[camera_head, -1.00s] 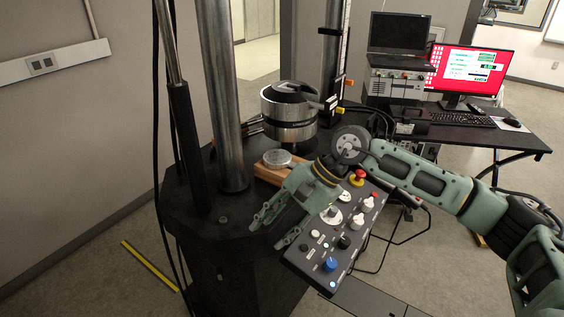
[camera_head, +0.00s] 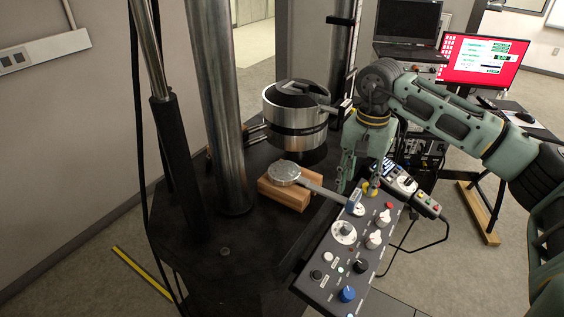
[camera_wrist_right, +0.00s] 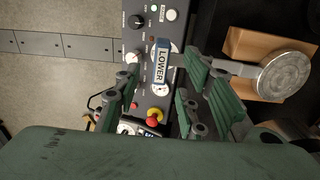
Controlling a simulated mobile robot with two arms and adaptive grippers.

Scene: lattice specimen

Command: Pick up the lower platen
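The lower platen (camera_head: 284,173) is a round metal disc with a flat handle and a blue end tag. The disc rests on a wooden block, and the handle reaches out toward the control panel. It also shows in the right wrist view (camera_wrist_right: 285,76), where the tag reads LOWER. My right gripper (camera_head: 359,180) points down above the tag end of the handle. In the wrist view its fingers (camera_wrist_right: 162,82) are apart, with the tag seen between them and one finger covering part of the handle. I see no contact. My left gripper is not in view.
The wooden block (camera_head: 284,194) sits on the black machine base. A control panel (camera_head: 345,250) with several knobs lies in front, close under my right gripper. A thick steel column (camera_head: 222,120) stands left, and a large metal cylinder (camera_head: 295,112) is behind the platen.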

